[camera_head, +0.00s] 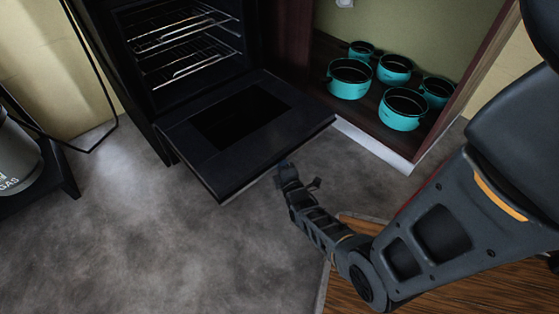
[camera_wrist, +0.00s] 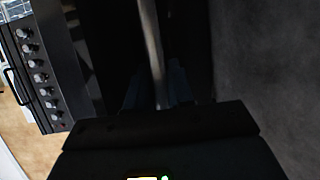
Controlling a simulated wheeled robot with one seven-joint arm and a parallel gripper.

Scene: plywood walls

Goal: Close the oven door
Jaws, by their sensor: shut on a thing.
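The black oven door (camera_head: 222,165) is hinged down, wide open and close to level, in front of the oven (camera_head: 180,60). The fingers are in deep shadow, and I cannot tell if the bar is a handle or the edge itself.
Wire racks (camera_head: 185,42) show inside the oven. An open cabinet with several teal pots (camera_head: 349,80) stands right of the door. A gas bottle (camera_head: 15,160) is at far left. The grey floor (camera_head: 130,235) before the door is clear. Control knobs (camera_wrist: 35,63) show in the wrist view.

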